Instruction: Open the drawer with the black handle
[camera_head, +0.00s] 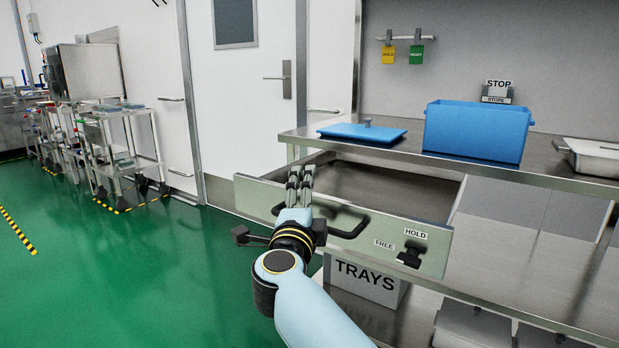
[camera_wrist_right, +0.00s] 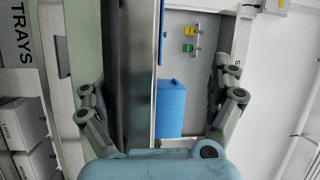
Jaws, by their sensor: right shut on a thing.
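The drawer stands pulled out below the bench, with its interior visible behind a grey-green front (camera_head: 455,240). A black bar handle (camera_head: 350,232) runs across the front, partly hidden by my right gripper. In the right wrist view the fingers (camera_wrist_right: 158,90) show on either side, with the drawer front (camera_wrist_right: 85,35) beside the left one. A black latch (camera_head: 411,256) sits by the FREE and HOLD labels. My left gripper is out of view.
A blue bin (camera_head: 475,133) and a blue lid (camera_head: 362,133) lie on the bench (camera_head: 450,166) above. A TRAYS box (camera_head: 365,282) stands on the lower shelf. Carts (camera_head: 128,150) stand at the left. The green floor (camera_head: 120,270) is clear in front.

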